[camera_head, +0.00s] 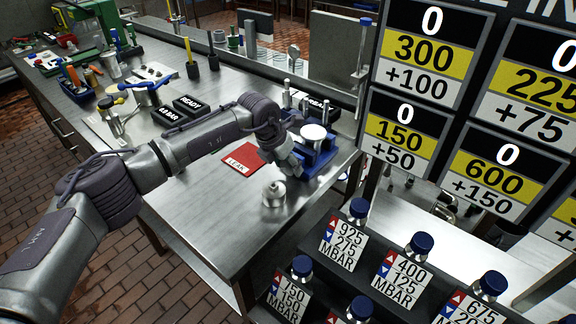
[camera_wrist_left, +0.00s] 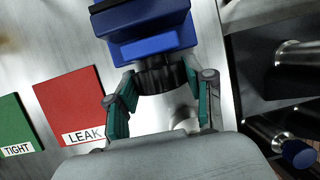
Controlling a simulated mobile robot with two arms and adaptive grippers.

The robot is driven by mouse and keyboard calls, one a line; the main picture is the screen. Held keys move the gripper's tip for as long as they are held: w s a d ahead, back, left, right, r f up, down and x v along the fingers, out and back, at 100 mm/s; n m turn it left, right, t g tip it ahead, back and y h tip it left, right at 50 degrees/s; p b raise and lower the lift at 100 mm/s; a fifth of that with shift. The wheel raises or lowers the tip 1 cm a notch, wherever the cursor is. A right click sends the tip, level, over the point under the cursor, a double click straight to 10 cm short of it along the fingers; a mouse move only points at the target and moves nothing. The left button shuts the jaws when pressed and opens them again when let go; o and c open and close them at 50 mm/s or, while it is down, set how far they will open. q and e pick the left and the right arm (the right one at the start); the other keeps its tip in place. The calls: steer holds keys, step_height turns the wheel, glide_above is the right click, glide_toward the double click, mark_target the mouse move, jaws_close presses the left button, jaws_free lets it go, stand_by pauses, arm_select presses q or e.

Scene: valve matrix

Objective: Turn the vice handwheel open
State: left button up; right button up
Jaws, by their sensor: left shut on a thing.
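The blue vice (camera_head: 322,160) stands near the right edge of the metal bench, with a pale round disc (camera_head: 314,132) at its top. In the left wrist view the vice's blue body (camera_wrist_left: 150,45) is at the top middle. Its dark ribbed handwheel (camera_wrist_left: 160,76) faces my left gripper (camera_wrist_left: 161,82). The two green-padded fingers are on either side of the handwheel and shut on it. In the head view my left gripper (camera_head: 288,160) reaches the vice's left side and hides the handwheel. My right gripper is not in view.
A red LEAK card (camera_head: 243,158) lies left of the vice; a green TIGHT card (camera_wrist_left: 14,128) is beside it. A silver fitting (camera_head: 273,193) stands on the bench in front. Black READY blocks (camera_head: 187,104) are further left. A rack of blue-capped valves (camera_head: 418,243) is at lower right.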

arm_select(q)
steer(key=h+b, duration=0.1)
steer(key=g+h+b, duration=0.1)
steer(key=shift+w+a+f+n+b, duration=0.1)
steer(key=shift+a+f+n+b, duration=0.1)
steer(key=shift+n+b, duration=0.15)
steer(key=shift+r+n+g+h+b, duration=0.15)
steer(key=shift+n+g+h+b, duration=0.1)
steer(key=shift+g+h+b, duration=1.1)
steer(key=shift+t+b, duration=0.25)
steer(key=shift+b, duration=0.1)
steer(key=o, duration=1.2)
steer(key=shift+c, duration=0.2)
steer(key=shift+r, duration=0.1)
steer(key=v, duration=1.2)
steer(key=shift+w+a, duration=0.1)
steer(key=shift+a, duration=0.05)
